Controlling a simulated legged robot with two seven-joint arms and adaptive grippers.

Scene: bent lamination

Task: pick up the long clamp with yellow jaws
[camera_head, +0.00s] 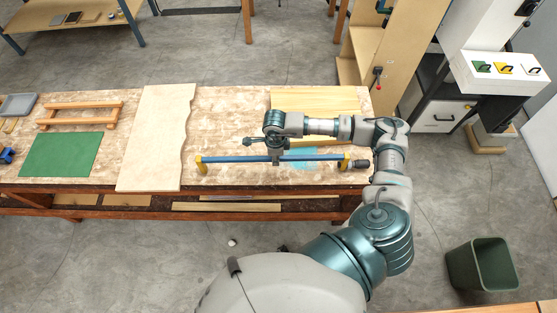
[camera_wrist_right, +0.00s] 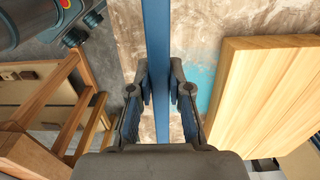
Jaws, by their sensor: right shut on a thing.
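The long clamp (camera_head: 236,159) has a blue bar, a yellow jaw at each end and a dark handle at its right end. It lies lengthwise along the front part of the workbench in the head view; whether it touches the top I cannot tell. My right gripper (camera_head: 277,160) comes down from above on the middle of the bar. In the right wrist view the blue bar (camera_wrist_right: 157,45) runs between the two fingers of my right gripper (camera_wrist_right: 161,88), which is shut on it. My left gripper is not in view.
The workbench (camera_head: 222,120) also bears a pale wavy-edged board (camera_head: 155,135), a green mat (camera_head: 68,154), a wooden frame (camera_head: 80,115) and a light wood board (camera_head: 320,100) behind my right arm. A dark green bin (camera_head: 482,265) stands on the floor at right.

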